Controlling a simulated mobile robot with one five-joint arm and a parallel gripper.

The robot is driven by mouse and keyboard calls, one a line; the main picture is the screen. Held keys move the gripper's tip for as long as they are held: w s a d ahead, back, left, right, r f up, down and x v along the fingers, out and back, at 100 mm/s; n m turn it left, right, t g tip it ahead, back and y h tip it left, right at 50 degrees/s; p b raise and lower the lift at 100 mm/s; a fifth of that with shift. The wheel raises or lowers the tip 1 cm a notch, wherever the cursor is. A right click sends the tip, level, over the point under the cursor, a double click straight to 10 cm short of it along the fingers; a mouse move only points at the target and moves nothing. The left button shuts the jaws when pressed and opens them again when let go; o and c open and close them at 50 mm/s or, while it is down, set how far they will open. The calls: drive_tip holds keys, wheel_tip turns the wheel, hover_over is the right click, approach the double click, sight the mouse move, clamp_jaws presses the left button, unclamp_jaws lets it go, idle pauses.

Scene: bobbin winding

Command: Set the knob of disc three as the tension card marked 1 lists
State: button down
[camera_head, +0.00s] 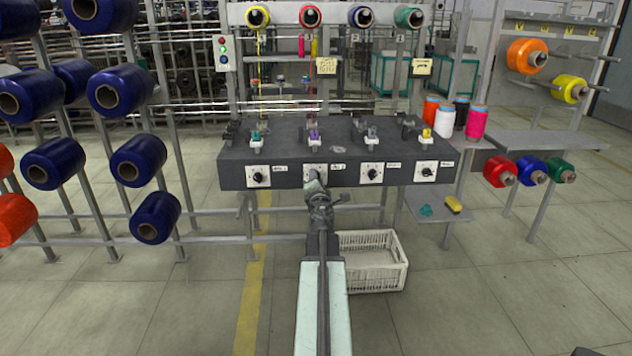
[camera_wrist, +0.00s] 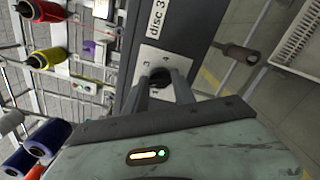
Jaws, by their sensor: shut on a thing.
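My gripper (camera_head: 314,180) reaches the second dial from the left on the front of the dark machine bench (camera_head: 232,178). In the wrist view, my gripper (camera_wrist: 163,86) is shut on the dark knob (camera_wrist: 160,75), a finger on each side. The knob sits on a white dial plate (camera_wrist: 150,58) with the digits 3 and 4 readable. A label (camera_wrist: 130,18) beside it reads "disc 3". Where the knob points is hidden by the fingers. Two cream cards, a left card (camera_head: 327,66) and a right card (camera_head: 422,67), hang above the bench; their writing is too small to read.
Other knobs sit on the left dial (camera_head: 258,176), the third dial (camera_head: 371,173) and the right dial (camera_head: 426,171). A white crate (camera_head: 372,263) stands on the floor below. A rack of blue spools (camera_head: 120,90) is at left. A side shelf (camera_head: 440,210) holds a yellow block.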

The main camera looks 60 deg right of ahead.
drive_tip(key=shift+d, duration=0.1)
drive_tip(key=c, duration=1)
unclamp_jaws()
drive_tip(key=shift+c, duration=0.2)
